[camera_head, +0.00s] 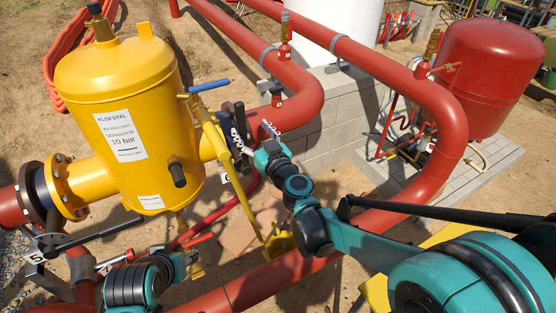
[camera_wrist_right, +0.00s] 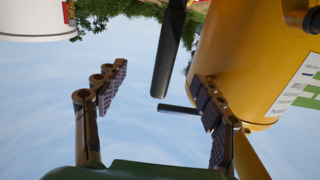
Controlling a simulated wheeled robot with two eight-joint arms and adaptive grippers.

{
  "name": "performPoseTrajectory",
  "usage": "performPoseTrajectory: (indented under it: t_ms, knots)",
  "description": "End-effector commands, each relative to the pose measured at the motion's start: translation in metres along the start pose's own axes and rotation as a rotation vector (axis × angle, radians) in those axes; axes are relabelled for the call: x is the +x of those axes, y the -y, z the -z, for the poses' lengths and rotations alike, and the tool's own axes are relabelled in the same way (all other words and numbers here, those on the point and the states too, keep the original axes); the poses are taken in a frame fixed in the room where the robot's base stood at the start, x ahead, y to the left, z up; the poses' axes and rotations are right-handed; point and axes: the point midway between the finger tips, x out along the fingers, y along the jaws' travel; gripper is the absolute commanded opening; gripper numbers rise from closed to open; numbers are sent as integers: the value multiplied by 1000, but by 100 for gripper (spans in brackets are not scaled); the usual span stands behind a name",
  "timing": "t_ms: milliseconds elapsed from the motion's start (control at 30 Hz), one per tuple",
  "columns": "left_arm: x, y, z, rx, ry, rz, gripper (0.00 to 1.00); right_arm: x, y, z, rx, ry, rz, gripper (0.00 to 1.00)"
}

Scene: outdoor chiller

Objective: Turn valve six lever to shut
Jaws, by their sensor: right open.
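My right gripper (camera_head: 252,130) is open beside the right side of the yellow separator tank (camera_head: 128,95), close to the number 6 tag (camera_head: 224,152). In the right wrist view its two dark padded fingers (camera_wrist_right: 160,92) are wide apart and empty. A long dark lever (camera_wrist_right: 170,45) reaches down from the top edge of that view, its end in the gap between the fingers; it is probably valve six's lever. Whether it lies between the fingers or behind them is hard to tell.
A thick red pipe (camera_head: 440,120) bends around my right arm. A blue-handled valve (camera_head: 209,86) sits above the right gripper. A number 5 tag (camera_head: 36,256) and grey lever (camera_head: 95,237) are at left. A red vessel (camera_head: 485,62) stands back right.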

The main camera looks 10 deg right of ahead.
Motion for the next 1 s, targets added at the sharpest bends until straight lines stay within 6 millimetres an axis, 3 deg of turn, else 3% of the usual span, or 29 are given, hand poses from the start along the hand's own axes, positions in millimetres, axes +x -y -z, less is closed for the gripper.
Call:
performPoseTrajectory:
  t_ms: [200,667,767,1000]
  knots:
    - [-2,0,2,0,0,0,40,-22,0,0,0,0,0,69]
    - [-2,0,2,0,0,0,40,-28,0,0,0,0,0,69]
    - [-2,0,2,0,0,0,40,-40,0,0,0,0,-1,69]
    - [-2,0,2,0,0,0,40,-91,0,-1,0,0,-1,69]
